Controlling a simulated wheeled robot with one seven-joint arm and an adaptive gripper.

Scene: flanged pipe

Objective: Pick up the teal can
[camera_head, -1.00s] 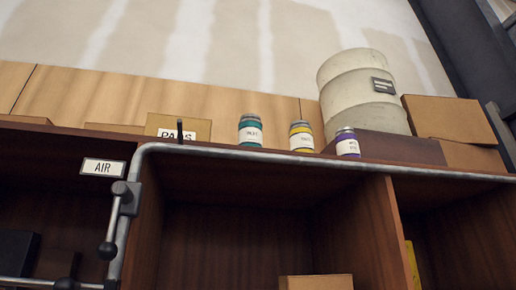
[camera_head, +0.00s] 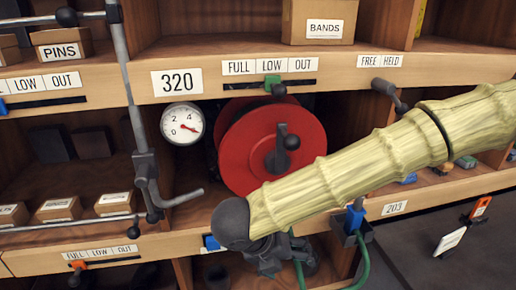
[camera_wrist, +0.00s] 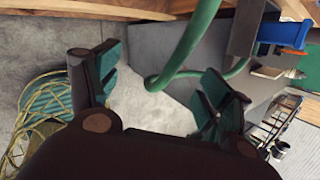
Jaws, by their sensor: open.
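The teal can is in neither current view. In the earlier head view it stands upright on the shelf unit's top, between a box and a yellow can. My gripper (camera_head: 285,262) is at the lower middle of the head view, pointing down beside the lower shelf edge. In the wrist view my gripper (camera_wrist: 160,98) has its two fingers spread wide, with no can between them. A green hose (camera_wrist: 185,55) loops close to the space between the fingers; I cannot tell whether it touches them.
My sleeved arm crosses the shelf front. A red reel (camera_head: 245,150), a gauge (camera_head: 182,123) and a grey pipe with a bent handle (camera_head: 150,180) are close by. A blue-handled fitting (camera_head: 354,218) sits right of the gripper.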

